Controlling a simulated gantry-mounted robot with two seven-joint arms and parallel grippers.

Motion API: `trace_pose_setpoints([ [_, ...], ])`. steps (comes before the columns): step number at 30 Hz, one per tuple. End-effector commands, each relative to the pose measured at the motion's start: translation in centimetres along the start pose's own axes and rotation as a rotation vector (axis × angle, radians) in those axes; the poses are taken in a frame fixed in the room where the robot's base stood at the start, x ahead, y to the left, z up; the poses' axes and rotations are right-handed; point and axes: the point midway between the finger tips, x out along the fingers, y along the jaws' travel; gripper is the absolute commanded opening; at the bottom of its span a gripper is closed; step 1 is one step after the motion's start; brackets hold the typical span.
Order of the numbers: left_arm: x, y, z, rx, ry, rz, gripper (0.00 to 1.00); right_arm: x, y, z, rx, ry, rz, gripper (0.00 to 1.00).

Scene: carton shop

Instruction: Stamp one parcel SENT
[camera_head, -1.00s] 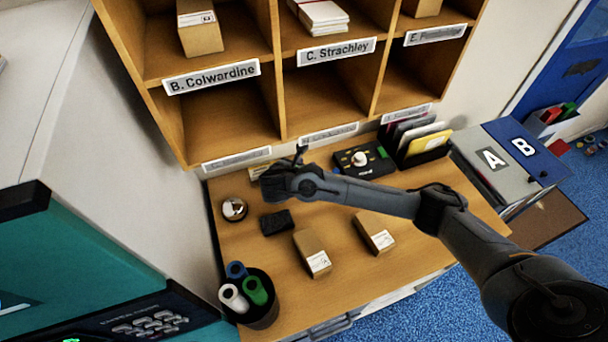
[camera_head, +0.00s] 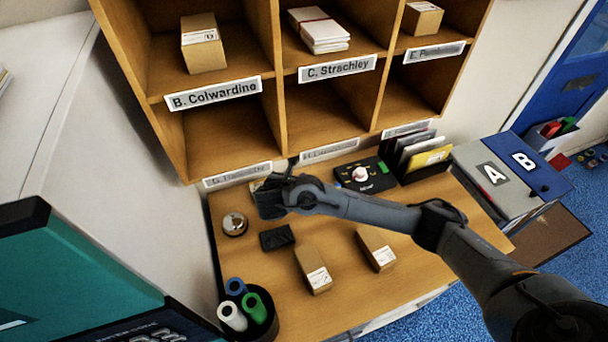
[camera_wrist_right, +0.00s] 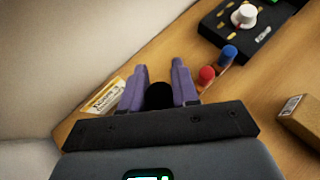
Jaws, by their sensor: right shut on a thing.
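My right gripper (camera_head: 268,204) is low over the back of the desk. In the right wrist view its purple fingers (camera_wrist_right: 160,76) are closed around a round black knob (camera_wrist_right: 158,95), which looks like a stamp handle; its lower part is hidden. A red knob (camera_wrist_right: 206,75) and a blue knob (camera_wrist_right: 228,54) stand just right of the fingers. Two brown parcels with white labels, a left one (camera_head: 312,265) and a right one (camera_head: 375,246), lie on the desk (camera_head: 345,285). A black pad (camera_head: 277,237) lies in front of the gripper. My left gripper is not in view.
A bell (camera_head: 234,223) is left of the pad. A cup of rolled tubes (camera_head: 262,325) stands at the front left. A black dial box (camera_head: 366,175) and a file rack (camera_head: 428,168) are at the back right. Pigeonholes (camera_head: 228,135) rise behind the desk.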

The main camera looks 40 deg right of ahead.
Motion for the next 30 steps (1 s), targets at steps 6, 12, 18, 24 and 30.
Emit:
trace_pose_setpoints([
  [6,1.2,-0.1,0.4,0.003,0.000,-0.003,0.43,-4.8,3.2,-3.5,-0.201,-0.002,0.296,0.10],
  [12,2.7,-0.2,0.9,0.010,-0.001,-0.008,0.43,-8.3,3.5,-6.7,-0.340,-0.003,0.496,0.10],
  [18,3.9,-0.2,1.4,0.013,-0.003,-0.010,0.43,-8.2,3.0,-7.7,-0.356,-0.001,0.521,0.10],
  [24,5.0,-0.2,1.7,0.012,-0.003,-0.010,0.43,-7.5,3.1,-8.6,-0.355,0.000,0.520,0.10],
  [30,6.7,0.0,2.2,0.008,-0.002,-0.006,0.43,-6.5,3.0,-10.1,-0.355,-0.001,0.519,0.10],
])
